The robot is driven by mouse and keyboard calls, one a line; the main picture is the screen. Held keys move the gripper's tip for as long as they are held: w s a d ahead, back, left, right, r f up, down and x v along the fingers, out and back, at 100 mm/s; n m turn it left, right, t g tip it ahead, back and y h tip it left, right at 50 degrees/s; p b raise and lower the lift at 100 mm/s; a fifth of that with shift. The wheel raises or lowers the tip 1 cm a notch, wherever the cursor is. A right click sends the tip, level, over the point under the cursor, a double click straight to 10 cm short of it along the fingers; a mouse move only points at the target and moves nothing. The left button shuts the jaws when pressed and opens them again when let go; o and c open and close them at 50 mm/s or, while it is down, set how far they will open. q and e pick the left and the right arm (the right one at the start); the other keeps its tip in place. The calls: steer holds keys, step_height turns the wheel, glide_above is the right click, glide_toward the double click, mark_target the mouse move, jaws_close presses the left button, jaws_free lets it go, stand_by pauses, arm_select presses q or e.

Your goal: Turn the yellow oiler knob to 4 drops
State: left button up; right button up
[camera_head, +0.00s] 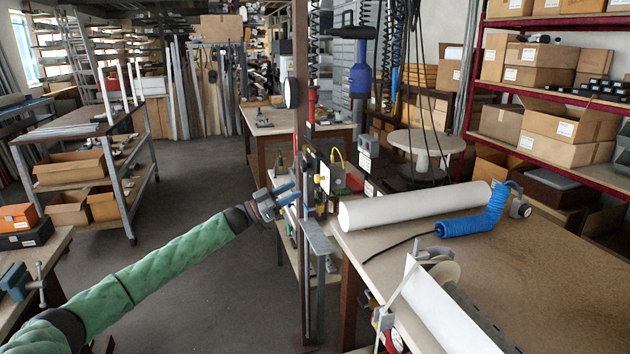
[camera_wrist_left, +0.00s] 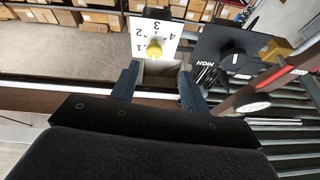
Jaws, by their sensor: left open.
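The yellow oiler knob (camera_wrist_left: 154,48) sits on a white dial plate (camera_wrist_left: 139,30) with black figures, seen in the left wrist view. A 3 and a 4 are among the figures. I cannot tell which figure the knob points at. My left gripper (camera_wrist_left: 158,84) is open, its two blue fingers apart with the knob ahead of the gap, not between them. In the head view the left gripper (camera_head: 288,192) is close to the upright post with the devices. My right gripper is not seen.
Beside the dial is a dark plate with a black knob (camera_wrist_left: 234,58) marked HIGH. The brown post (camera_head: 301,120) stands right by the gripper. A white roll (camera_head: 410,207) and a blue coiled hose (camera_head: 470,224) lie on the bench to the right.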

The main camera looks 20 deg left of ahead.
mark_target(320, 179)
arm_select(q)
steer(key=p+x, duration=0.3)
steer(key=x, duration=0.4)
steer(key=shift+d+r+n+g+h+p, duration=0.2)
steer(key=shift+d+n+g+h+p, duration=0.15)
steer(key=shift+d, duration=0.2)
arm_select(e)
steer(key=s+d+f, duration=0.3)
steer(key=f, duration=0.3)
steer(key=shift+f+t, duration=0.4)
arm_select(q)
steer(key=shift+s, duration=0.15)
steer(key=shift+c, duration=0.3)
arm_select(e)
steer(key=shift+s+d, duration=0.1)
arm_select(q)
steer(key=c, duration=0.7)
steer(key=shift+c, duration=1)
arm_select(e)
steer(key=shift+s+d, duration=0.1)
